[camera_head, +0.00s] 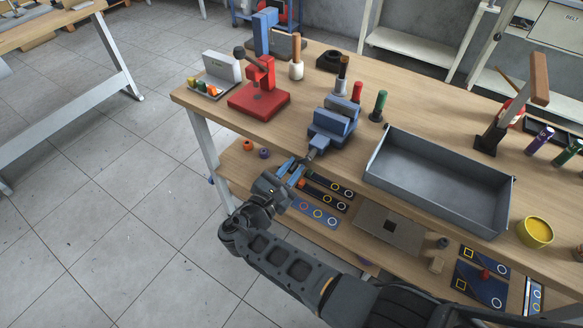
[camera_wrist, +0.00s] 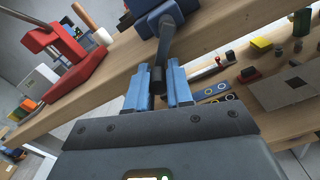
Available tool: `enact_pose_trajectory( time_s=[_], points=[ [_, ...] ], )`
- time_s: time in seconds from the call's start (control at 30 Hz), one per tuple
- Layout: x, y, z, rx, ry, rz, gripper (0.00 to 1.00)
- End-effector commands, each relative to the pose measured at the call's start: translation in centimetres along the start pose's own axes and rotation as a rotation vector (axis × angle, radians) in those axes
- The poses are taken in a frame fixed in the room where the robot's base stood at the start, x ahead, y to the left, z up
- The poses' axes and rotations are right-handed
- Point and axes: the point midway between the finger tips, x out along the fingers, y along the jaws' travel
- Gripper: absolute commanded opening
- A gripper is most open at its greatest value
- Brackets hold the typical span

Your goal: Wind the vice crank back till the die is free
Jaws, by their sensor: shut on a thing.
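The blue vice (camera_head: 333,124) stands at the near edge of the wooden bench, and its blue body also shows at the top of the wrist view (camera_wrist: 158,16). A grey crank (camera_wrist: 164,45) hangs from the vice's near side, with a dark handle end (camera_wrist: 157,80). My gripper (camera_head: 293,167) is in front of the bench edge, just below the vice. In the wrist view its blue fingers (camera_wrist: 160,84) are shut on the crank's handle end. I cannot make out the die between the vice jaws.
A red press (camera_head: 260,92) stands left of the vice, and an open grey tray (camera_head: 440,178) right of it. A green-handled tool (camera_head: 379,104) stands close behind. A lower shelf (camera_head: 240,171) holding marked strips lies below my gripper. Floor at left is clear.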

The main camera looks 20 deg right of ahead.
Motion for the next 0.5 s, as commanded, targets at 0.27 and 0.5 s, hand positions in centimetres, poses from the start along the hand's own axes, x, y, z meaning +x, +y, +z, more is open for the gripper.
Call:
enact_pose_trajectory(
  time_s=[0.27,0.5],
  points=[
    [0.06,0.59,0.34,0.007,-0.004,0.008,0.25],
    [0.03,0.35,0.19,0.004,-0.002,0.005,0.43]
  ],
)
